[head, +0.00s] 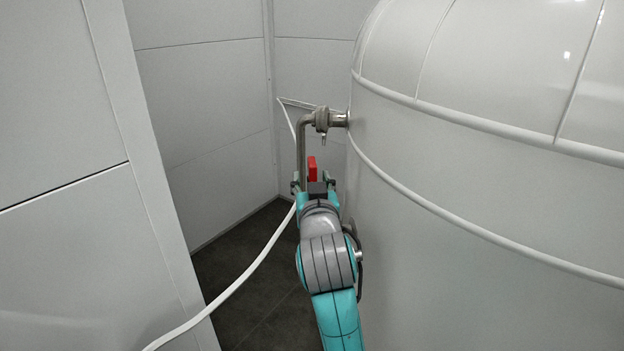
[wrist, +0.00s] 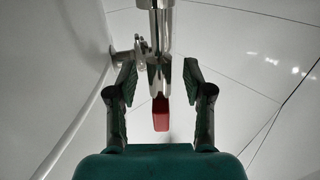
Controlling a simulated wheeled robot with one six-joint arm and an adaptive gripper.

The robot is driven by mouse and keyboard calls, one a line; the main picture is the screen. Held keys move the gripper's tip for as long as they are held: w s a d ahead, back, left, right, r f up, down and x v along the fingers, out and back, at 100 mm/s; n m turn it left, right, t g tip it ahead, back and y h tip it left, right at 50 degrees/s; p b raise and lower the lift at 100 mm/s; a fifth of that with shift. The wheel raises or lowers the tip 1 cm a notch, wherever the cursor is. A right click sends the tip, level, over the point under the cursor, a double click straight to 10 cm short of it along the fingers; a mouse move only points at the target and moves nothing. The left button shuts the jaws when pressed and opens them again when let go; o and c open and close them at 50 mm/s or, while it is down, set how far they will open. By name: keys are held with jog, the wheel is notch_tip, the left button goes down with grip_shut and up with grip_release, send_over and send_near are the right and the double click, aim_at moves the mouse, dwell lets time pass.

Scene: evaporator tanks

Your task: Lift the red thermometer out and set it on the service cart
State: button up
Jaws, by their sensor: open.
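The red thermometer (head: 311,168) shows as a small red block just beyond my gripper in the head view, beside a vertical metal pipe (head: 301,150). In the wrist view the red thermometer (wrist: 160,114) lies between my two fingers, at the end of shiny metal parts. My gripper (head: 314,183) is open. In the wrist view its fingers (wrist: 159,72) stand apart on either side of the metal and the red block, with gaps on both sides. The lower part of the thermometer is hidden by my gripper in the head view. The service cart is not in view.
A large white tank (head: 480,200) fills the right side, close to my arm. A fitting (head: 322,120) joins the pipe to it. A white cable (head: 245,277) hangs down to the left. Panel walls (head: 200,100) stand behind and left, with dark floor (head: 270,260) between.

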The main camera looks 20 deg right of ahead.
grip_shut()
notch_tip(320, 180, up, 10)
dwell(0.8)
